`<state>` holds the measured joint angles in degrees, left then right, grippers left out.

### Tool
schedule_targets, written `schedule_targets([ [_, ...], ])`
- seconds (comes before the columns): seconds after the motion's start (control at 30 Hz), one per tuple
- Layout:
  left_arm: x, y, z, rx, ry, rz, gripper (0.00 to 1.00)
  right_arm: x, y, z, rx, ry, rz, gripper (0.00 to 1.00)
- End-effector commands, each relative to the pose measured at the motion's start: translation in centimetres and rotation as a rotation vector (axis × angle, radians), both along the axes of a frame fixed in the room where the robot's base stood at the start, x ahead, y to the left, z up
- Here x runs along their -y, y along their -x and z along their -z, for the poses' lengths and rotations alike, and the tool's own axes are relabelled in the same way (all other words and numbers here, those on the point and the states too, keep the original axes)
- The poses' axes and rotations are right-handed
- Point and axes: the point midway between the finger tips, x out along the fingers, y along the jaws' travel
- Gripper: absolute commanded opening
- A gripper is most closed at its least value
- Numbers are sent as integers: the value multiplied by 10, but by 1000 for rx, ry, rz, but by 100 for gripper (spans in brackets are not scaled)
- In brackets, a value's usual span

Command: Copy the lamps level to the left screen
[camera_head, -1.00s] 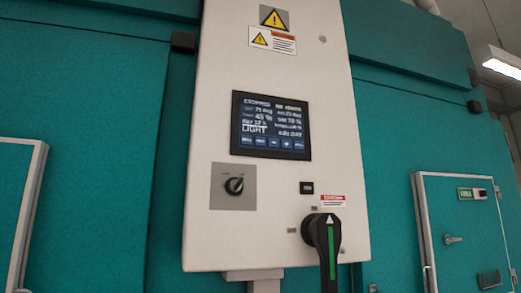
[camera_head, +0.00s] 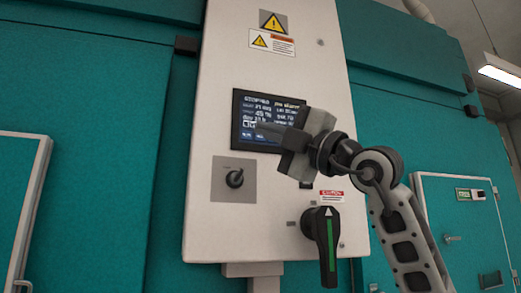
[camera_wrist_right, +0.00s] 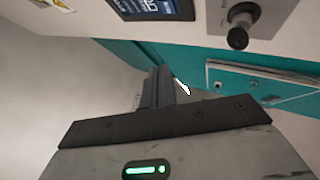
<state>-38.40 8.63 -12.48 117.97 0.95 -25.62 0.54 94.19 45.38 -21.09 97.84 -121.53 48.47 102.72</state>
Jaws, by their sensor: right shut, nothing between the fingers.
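The dark screen (camera_head: 242,105) is on the white control cabinet in the head view. It shows small white text and a few blue buttons along its bottom. Its lower right part is hidden behind my right gripper (camera_head: 266,131). That gripper is shut and empty, with its fingers in front of the screen's lower part. Whether they touch it I cannot tell. In the right wrist view the screen (camera_wrist_right: 155,8) is cut by the top edge, and the shut fingers (camera_wrist_right: 158,88) show beyond the gripper body. The lamps reading is too small to tell. My left gripper is not in view.
Below the screen are a small black knob (camera_head: 235,178) on a grey plate and a large black-green handle (camera_head: 326,240). The cabinet (camera_head: 225,60) stands against teal chamber walls (camera_head: 90,100). A teal door (camera_head: 465,225) is at the right.

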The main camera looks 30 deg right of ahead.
Motion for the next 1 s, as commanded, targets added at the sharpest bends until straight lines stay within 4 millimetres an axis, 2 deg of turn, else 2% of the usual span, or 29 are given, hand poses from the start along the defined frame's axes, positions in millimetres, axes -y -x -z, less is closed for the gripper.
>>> schedule_targets([
  [0.03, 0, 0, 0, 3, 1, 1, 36, 9, 10, -11, 16, -14, 33, 0],
  [0.1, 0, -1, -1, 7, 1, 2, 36, 17, 19, -20, 29, -31, 60, 0],
  [0.2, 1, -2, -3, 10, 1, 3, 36, 23, 24, -26, 35, -44, 81, 0],
  [0.57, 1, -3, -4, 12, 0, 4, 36, 24, 24, -27, 37, -45, 82, 0],
  [0.77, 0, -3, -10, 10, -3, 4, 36, 27, 10, -29, 35, -45, 82, 0],
  [1.0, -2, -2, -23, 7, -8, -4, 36, 35, -23, -31, 33, -44, 82, 0],
])
